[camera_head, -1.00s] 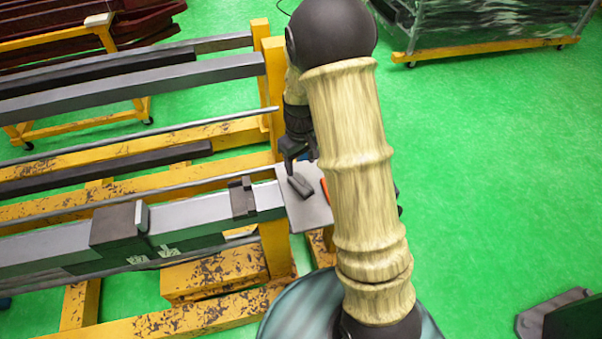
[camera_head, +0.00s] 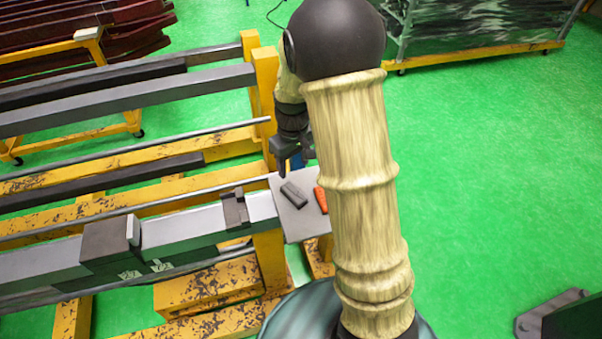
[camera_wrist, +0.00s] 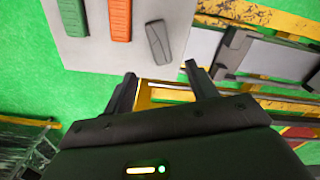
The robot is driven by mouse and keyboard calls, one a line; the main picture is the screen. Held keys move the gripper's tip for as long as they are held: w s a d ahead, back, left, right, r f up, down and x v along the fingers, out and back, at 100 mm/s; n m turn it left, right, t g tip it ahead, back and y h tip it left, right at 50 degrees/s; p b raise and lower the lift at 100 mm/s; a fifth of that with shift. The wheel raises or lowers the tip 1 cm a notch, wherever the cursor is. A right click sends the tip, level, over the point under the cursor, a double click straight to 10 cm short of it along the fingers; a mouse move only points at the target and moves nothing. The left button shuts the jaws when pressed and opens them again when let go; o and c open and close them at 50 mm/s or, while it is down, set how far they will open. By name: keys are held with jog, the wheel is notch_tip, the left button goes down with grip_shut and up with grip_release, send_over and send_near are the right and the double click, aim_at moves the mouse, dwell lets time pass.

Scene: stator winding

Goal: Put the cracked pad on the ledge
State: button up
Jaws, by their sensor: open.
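A dark grey pad (camera_head: 294,195) lies on a light grey plate (camera_head: 290,229) at the end of the yellow rack. In the wrist view the dark pad (camera_wrist: 159,42) lies slightly tilted beside an orange pad (camera_wrist: 119,20) and a green pad (camera_wrist: 75,17) on the plate (camera_wrist: 88,54). The orange pad (camera_head: 321,198) is partly hidden by my arm in the head view; the green one is hidden there. I cannot make out a crack on any pad. My gripper (camera_wrist: 160,72) is open and empty, with its fingers just short of the dark pad in the picture.
The yellow rack (camera_head: 262,100) carries long grey bars (camera_head: 190,232) left of the plate. A dark clamp-like block (camera_head: 235,209) sits on the near bar close to the plate. A cart (camera_head: 480,45) stands at the back right.

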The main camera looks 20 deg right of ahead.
jog(key=s+r+m+t, duration=0.2)
jog(key=s+r+m, duration=0.2)
jog(key=s, duration=1.1)
jog(key=shift+s+r, duration=0.15)
jog(key=shift+r, duration=0.35)
